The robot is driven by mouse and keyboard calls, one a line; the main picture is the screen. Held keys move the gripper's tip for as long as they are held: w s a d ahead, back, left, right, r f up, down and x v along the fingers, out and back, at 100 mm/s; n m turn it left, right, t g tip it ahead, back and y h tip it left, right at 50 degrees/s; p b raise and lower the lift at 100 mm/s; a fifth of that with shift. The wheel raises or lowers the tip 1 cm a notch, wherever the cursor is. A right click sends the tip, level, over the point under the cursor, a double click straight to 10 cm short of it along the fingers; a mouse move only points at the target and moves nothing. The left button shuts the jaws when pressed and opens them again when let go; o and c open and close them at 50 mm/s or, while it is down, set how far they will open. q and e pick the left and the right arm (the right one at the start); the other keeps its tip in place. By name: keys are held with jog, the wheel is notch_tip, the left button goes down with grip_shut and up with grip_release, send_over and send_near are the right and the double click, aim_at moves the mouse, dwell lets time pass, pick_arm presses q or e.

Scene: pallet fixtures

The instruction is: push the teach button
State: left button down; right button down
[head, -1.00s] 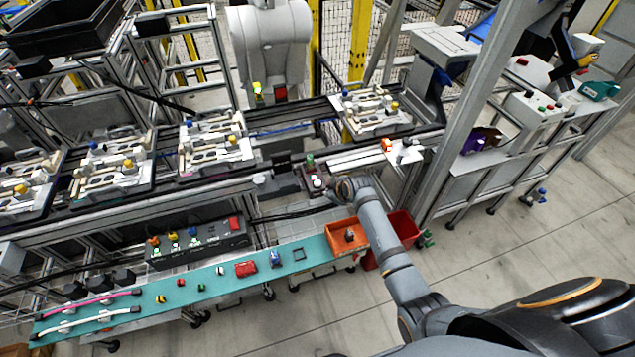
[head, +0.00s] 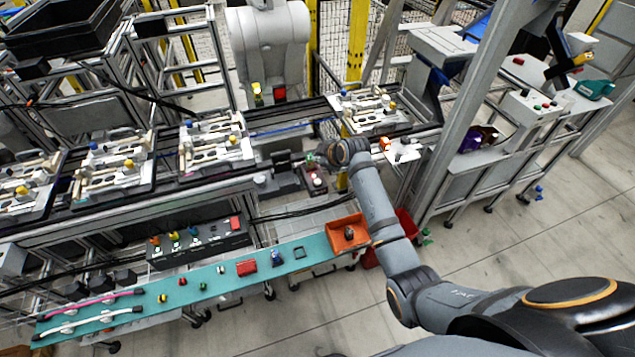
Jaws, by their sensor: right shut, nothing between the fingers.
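A small dark button box (head: 315,187) sits at the front edge of the conveyor line, near the centre of the head view. A green part, a reddish button and a pale round button (head: 318,182) show on it. No label can be read, so I cannot tell which is the teach button. My right gripper (head: 317,155) is shut and empty, at the box's far end by the green part. Whether it touches is too small to tell. My left gripper is not in view.
A black panel (head: 195,246) with coloured buttons stands left of the box. A teal bench (head: 220,283) with small parts and an orange bin (head: 346,232) lies in front. Fixture pallets (head: 372,112) line the conveyor. A metal post (head: 455,120) stands to the right.

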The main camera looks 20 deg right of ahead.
jog(key=b, duration=0.6)
send_over(319, 183)
notch_tip(319, 183, down, 7)
jog(key=shift+r, duration=0.1)
jog(key=shift+f+b, duration=0.4)
jog(key=shift+f, duration=0.35)
jog(key=shift+f, duration=0.15)
jog(key=shift+f, duration=0.25)
jog(key=shift+f+b, duration=0.3)
jog(key=shift+f, duration=0.25)
dwell(0.8)
dwell(0.3)
jog(key=shift+r+p, duration=0.95)
jog(key=shift+p, duration=0.1)
jog(key=shift+r, duration=0.15)
